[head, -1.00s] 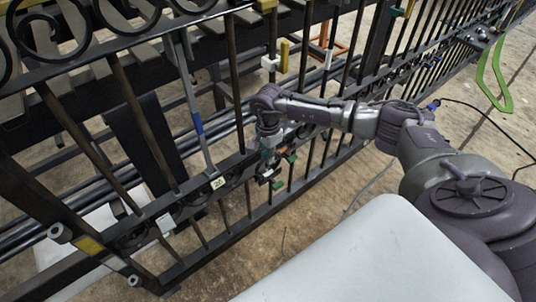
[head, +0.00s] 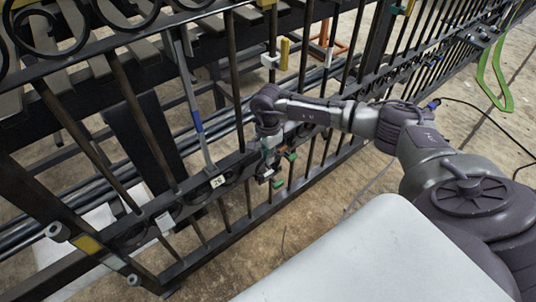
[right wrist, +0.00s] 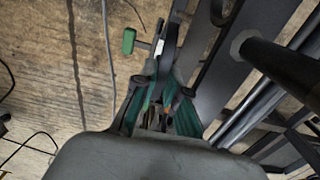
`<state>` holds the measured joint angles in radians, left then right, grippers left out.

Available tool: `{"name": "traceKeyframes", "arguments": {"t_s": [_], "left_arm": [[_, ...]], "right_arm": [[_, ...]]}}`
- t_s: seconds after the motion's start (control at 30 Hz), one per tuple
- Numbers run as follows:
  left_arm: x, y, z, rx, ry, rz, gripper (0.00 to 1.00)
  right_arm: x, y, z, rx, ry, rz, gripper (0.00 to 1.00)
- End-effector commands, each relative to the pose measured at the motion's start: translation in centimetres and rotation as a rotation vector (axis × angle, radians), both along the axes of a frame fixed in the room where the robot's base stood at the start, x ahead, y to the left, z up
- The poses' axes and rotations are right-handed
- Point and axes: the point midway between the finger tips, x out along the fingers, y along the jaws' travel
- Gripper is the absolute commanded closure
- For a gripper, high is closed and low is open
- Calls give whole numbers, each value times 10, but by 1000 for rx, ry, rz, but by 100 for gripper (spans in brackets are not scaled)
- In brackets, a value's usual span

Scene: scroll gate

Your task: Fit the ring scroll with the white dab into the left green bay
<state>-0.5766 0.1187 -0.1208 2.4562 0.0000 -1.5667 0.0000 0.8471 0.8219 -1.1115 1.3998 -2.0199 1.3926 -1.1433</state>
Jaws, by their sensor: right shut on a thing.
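My right gripper (head: 266,173) is at the gate's lower rails, left of two small green pieces (head: 290,156). In the right wrist view its fingers (right wrist: 158,98) are closed on a dark piece with a white mark, the ring scroll (right wrist: 161,47). The scroll reaches beyond the fingertips; its ring shape is mostly hidden. A green tab (right wrist: 129,40) on a short stem is just left of the scroll. I cannot tell whether the scroll touches the gate, or which green piece marks the left bay. My left gripper is out of view.
The black gate (head: 232,85) runs diagonally, with upright bars around the gripper. A numbered white tag (head: 218,181) is on the lower rail to the left. A yellow block (head: 284,53) is on a bar above. A pale surface (head: 375,262) fills the foreground.

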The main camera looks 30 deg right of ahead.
Motion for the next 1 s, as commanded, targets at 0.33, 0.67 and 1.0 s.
{"name": "traceKeyframes", "arguments": {"t_s": [0.33,0.67,1.0], "left_arm": [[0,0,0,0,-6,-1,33],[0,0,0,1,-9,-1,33],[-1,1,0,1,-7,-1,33]], "right_arm": [[0,0,-4,0,-1,0,100],[0,0,-8,0,-1,0,100],[0,0,-9,0,0,0,59]]}}
